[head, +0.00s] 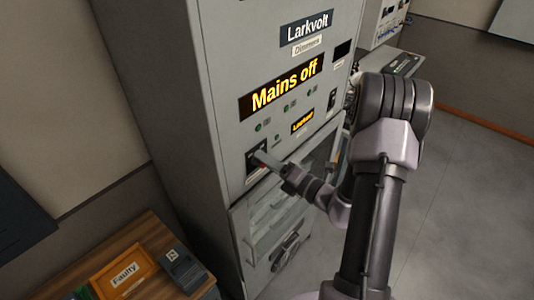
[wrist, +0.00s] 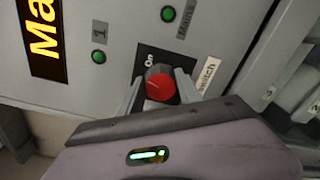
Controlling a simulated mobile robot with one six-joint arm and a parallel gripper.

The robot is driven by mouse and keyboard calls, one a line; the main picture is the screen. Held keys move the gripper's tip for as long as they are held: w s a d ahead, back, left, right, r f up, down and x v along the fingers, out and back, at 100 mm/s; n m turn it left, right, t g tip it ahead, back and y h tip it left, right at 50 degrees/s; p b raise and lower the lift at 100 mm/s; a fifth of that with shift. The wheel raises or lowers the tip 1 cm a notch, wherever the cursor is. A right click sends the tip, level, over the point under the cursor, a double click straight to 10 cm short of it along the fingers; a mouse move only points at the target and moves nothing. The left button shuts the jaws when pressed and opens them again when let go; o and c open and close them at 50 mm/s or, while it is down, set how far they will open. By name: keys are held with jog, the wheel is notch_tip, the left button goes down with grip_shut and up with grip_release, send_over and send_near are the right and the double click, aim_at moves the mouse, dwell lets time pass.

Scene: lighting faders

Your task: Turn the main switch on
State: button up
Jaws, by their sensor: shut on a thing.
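The main switch is a red round knob (wrist: 160,84) on a black plate (wrist: 172,58) in the wrist view, with "On" printed on the plate and a label ending in "switch" beside it. In the head view the black switch plate (head: 256,153) is low on the grey cabinet front, with the knob mostly hidden by my gripper. My gripper (head: 268,160) reaches the plate from the right. In the wrist view its two fingers (wrist: 160,90) stand on either side of the red knob and are shut on it. The cabinet display (head: 281,88) reads "Mains off".
Small green lamps (head: 258,127) sit above the switch. A glass-fronted lower section (head: 270,215) is below it. A wooden table (head: 135,240) at the lower left holds an orange "Faulty" tray (head: 146,265) and a dark device (head: 185,268). Open floor (head: 465,200) lies to the right.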

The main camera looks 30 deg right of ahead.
jog(key=shift+m+p, duration=2.1)
jog(key=shift+m, duration=0.6)
jog(key=shift+f, duration=0.1)
jog(key=o, duration=1.4)
jog(key=shift+c, duration=0.2)
jog(key=b+v, duration=0.2)
jog(key=v, duration=1.5)
jog(key=shift+s, duration=0.2)
